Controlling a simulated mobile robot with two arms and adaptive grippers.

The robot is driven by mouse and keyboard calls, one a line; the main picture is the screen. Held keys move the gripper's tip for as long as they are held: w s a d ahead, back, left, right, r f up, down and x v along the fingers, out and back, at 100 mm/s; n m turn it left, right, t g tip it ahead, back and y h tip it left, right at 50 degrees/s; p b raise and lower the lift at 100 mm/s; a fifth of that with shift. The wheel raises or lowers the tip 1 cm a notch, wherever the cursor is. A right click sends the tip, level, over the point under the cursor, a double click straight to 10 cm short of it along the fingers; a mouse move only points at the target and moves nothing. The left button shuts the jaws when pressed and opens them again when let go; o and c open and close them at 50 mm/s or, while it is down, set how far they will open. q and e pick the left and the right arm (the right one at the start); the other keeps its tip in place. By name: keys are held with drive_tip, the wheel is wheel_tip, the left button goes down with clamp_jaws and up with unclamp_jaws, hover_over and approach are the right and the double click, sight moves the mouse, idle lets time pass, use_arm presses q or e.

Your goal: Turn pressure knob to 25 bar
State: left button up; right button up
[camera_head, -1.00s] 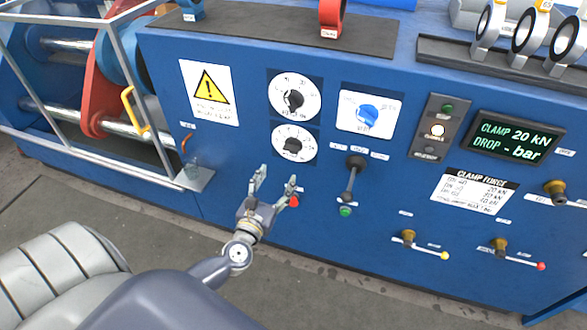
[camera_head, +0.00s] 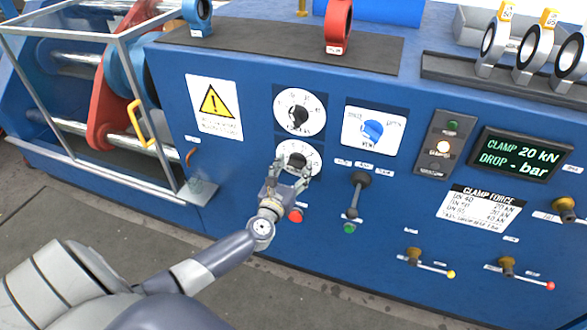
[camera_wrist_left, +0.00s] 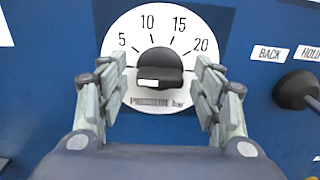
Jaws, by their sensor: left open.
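The pressure knob (camera_wrist_left: 159,68) is black on a round white dial (camera_wrist_left: 150,28), with 5, 10, 15 and 20 printed around it and "bar" below. Its white mark is at its left end, below the 5. No 25 mark shows; the right finger covers part of the dial's edge. In the head view the dial (camera_head: 307,150) is the lower of two on the blue panel. My left gripper (camera_head: 291,170) is open in front of it. In the left wrist view the gripper (camera_wrist_left: 158,80) has one finger on each side of the knob, with gaps visible.
A second dial (camera_head: 299,99) sits just above. A blue knob (camera_head: 372,131), a black lever (camera_head: 357,192) and a red button (camera_head: 295,215) are close by. The display (camera_head: 520,154) reads CLAMP 20 kN, DROP - bar. Open floor lies before the panel.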

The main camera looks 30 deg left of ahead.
use_arm(q)
drive_tip(key=shift+w, duration=0.1)
drive_tip(key=shift+c, duration=0.2)
use_arm(e)
drive_tip(key=shift+s+d, duration=0.1)
drive_tip(key=shift+d, duration=0.05)
use_arm(q)
drive_tip(key=c, duration=1)
use_arm(e)
drive_tip(key=shift+d, duration=0.15)
